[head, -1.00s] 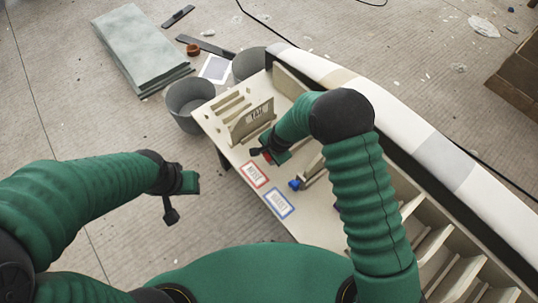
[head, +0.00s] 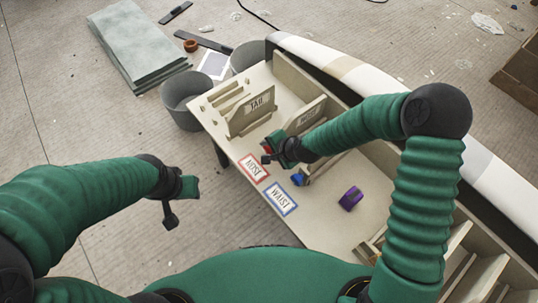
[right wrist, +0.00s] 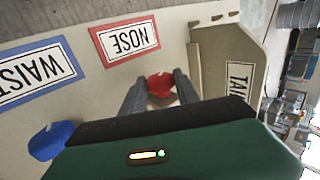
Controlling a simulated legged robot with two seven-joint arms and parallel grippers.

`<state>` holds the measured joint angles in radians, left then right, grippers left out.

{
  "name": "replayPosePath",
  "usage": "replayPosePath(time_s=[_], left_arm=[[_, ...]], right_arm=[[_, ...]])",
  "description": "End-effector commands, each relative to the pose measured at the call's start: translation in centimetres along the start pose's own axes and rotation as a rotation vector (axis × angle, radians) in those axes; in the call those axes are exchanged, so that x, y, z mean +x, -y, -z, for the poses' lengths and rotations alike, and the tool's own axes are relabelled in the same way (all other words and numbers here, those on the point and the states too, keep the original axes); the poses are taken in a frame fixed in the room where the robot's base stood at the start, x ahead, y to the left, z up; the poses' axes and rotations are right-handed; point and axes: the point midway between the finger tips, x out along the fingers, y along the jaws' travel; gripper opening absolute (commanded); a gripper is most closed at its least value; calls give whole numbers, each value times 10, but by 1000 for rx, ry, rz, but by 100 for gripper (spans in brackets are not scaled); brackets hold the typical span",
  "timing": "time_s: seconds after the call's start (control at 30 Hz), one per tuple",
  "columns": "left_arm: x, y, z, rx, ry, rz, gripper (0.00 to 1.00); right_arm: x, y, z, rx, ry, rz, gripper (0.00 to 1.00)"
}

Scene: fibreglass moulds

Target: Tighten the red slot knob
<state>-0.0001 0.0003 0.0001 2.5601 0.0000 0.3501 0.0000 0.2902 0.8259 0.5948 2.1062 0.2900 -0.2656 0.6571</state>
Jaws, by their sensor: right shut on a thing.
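The red slot knob (right wrist: 160,84) sits between the fingertips of my right gripper (right wrist: 160,92) in the right wrist view, beside the upright TAIL board and near the red-framed NOSE label (right wrist: 128,40). The fingers are shut on it from both sides. In the head view only a little of the red knob (head: 267,147) shows beside my right gripper (head: 274,152); the gripper hides the rest. My left gripper (head: 182,196) hangs in the air left of the bench, away from the knobs. Its finger gap is not clear.
The pale bench (head: 318,215) carries the TAIL board (head: 251,112), another upright board (head: 306,116), a blue knob (head: 299,180), a purple knob (head: 351,198) and a blue-framed WAIST label (head: 280,198). Grey buckets (head: 186,99) stand behind its left end.

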Motion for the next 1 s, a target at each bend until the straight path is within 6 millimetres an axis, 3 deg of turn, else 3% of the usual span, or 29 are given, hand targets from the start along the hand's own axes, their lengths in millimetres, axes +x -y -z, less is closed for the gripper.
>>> replayPosePath(time_s=[0.03, 0.3, 1.0], left_arm=[[18, 0, -4, 0, 0, 0, 36], [41, 0, -10, 0, 0, 0, 36], [50, 0, -12, 0, 0, 0, 36]], right_arm=[[7, -9, 2, 7, -2, 33, 0], [4, -8, 1, 4, 1, 196, 0], [2, -8, 0, 2, 2, 281, 0]])
